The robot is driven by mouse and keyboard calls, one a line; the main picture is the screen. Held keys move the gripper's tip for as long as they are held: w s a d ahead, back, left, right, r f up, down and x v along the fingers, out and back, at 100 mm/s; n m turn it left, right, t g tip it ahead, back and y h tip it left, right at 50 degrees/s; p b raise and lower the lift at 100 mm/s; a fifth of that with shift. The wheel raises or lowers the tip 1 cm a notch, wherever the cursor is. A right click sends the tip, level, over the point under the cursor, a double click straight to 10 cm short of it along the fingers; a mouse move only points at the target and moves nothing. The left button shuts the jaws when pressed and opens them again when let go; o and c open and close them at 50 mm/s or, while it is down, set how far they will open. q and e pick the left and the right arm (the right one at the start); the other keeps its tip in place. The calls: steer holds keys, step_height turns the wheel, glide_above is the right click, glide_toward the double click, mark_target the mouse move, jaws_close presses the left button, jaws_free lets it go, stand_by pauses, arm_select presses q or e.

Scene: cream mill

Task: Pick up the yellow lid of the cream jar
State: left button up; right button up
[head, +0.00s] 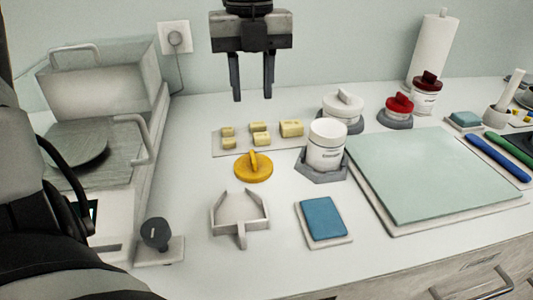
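The yellow lid (253,168), a round disc with an upright grip fin, lies on the white counter left of centre. A white jar (326,144) stands upright in a grey hexagonal holder just right of the lid; I cannot tell whether it is the cream jar. My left gripper (252,93) hangs at the top of the head view, fingers pointing down, apart and empty. In the picture it is above the lid and not touching it. My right gripper is not in view.
Pale yellow blocks (259,138) sit on a flat tray behind the lid. A grey scoop-shaped tray (240,214) and a blue pad (323,217) are in front. A large green mat (430,173) lies right. A balance with a clear cover (103,83) stands left.

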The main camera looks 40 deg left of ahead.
arm_select(q)
glide_above(253, 156)
step_height(253, 156, down, 7)
steer(key=shift+f, duration=3.05)
jaws_close()
